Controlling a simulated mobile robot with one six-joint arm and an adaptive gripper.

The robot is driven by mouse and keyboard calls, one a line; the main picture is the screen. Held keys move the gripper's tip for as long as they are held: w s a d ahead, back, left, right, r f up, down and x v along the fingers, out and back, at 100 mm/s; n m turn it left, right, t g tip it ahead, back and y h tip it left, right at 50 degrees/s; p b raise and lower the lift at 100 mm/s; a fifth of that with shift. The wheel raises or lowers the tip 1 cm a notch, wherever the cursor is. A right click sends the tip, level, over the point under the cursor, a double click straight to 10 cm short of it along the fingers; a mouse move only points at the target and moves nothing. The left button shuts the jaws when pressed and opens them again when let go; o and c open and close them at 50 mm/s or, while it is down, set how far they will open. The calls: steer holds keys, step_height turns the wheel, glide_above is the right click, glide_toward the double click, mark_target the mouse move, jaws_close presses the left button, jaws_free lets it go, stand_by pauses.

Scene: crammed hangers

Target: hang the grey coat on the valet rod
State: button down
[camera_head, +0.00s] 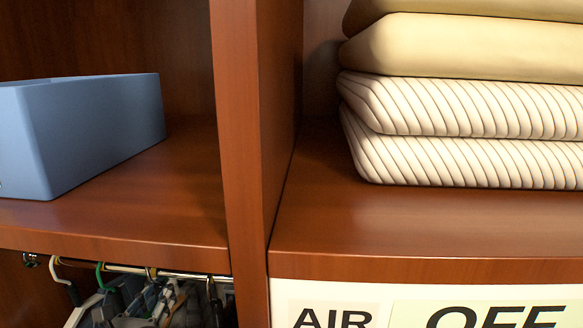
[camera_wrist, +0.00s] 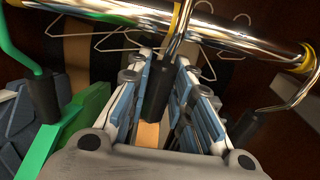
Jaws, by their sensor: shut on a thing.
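My gripper (camera_wrist: 160,78) is in the middle of the wrist view, its blue-grey padded fingers closed on the black neck (camera_wrist: 158,92) of a hanger. The hanger's metal hook (camera_wrist: 177,38) rises from this neck to the chrome rod (camera_wrist: 240,35) and appears to be still over it. The garment below is mostly hidden by my gripper, so I cannot tell its colour. I cannot tell which is the grey coat. I cannot make out a separate valet rod.
A green hanger (camera_wrist: 75,128) is close left of my gripper, and another dark-necked hanger (camera_wrist: 245,125) is close right. Thin wire hangers (camera_wrist: 110,40) show behind. Above are a blue box (camera_head: 95,130), folded bedding (camera_head: 460,100) and an upright divider (camera_head: 240,150).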

steer(key=shift+s+r, duration=0.15)
steer(key=shift+s+a+b, duration=0.15)
steer(key=shift+s+b, duration=0.05)
steer(key=shift+s, duration=1.5)
steer(key=shift+s+a+b, duration=0.15)
steer(key=shift+s, duration=1.5)
steer(key=shift+s, duration=0.2)
